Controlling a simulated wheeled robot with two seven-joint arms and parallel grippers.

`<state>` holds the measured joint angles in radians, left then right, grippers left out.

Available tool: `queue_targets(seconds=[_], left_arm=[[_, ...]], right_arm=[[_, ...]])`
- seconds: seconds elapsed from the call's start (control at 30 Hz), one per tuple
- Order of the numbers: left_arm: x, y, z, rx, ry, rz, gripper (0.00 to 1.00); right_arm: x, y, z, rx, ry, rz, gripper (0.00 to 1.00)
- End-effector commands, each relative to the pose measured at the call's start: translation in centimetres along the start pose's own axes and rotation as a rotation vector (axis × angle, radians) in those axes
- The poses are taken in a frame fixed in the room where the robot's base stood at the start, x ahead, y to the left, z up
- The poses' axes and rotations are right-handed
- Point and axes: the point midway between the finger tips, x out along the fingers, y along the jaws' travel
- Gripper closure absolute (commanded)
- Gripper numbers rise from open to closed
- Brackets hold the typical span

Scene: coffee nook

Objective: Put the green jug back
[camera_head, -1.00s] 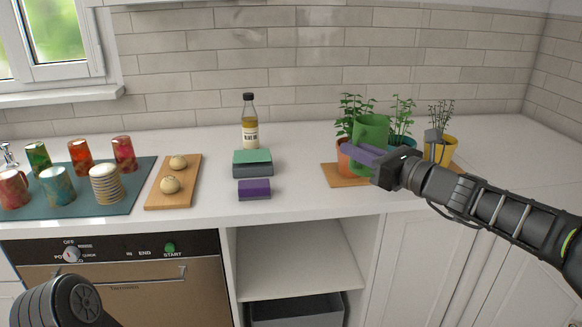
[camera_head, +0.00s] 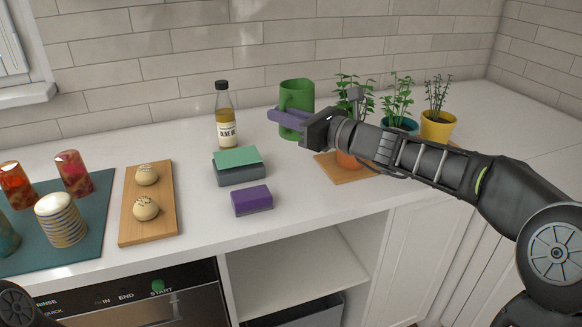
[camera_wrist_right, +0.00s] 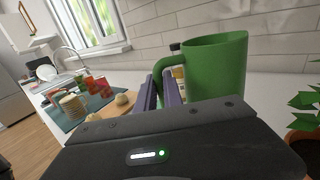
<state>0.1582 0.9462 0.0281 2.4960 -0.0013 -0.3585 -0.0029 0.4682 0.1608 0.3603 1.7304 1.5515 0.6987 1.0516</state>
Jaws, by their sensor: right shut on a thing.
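The green jug (camera_head: 297,92) is upright at the back of the counter, between the oil bottle and the potted plants. It also shows large in the wrist view (camera_wrist_right: 215,72), with its handle toward the purple fingers. My right gripper (camera_head: 287,118) is shut on the jug's handle; its fingers show in the wrist view (camera_wrist_right: 162,92). I cannot tell whether the jug's base touches the counter. My left gripper is out of view; only a part of my left arm shows at the lower left.
An oil bottle (camera_head: 226,128) stands left of the jug. Potted plants, one in a yellow pot (camera_head: 437,126), stand to the right by a wooden board (camera_head: 333,170). Sponges (camera_head: 252,201), a board with buns (camera_head: 161,229) and a teal mat with cups (camera_head: 91,245) lie left.

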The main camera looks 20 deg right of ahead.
Motion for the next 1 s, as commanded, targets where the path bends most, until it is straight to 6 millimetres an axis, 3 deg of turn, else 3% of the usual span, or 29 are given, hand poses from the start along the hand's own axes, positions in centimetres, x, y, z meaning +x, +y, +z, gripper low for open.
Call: queue_targets(seconds=[0.17,0.43,0.83,1.0], left_arm=[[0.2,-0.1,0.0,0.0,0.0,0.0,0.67],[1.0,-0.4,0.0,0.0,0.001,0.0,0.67],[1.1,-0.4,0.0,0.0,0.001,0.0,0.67],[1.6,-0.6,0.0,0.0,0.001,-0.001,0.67]], right_arm=[[0.0,0.0,-0.8,0.001,0.0,0.001,1.0],[0.0,0.0,-4.7,0.001,0.0,0.001,1.0],[0.0,0.1,-5.4,0.001,-0.001,0.001,1.0],[0.0,0.0,-8.0,0.004,0.0,0.001,1.0]])
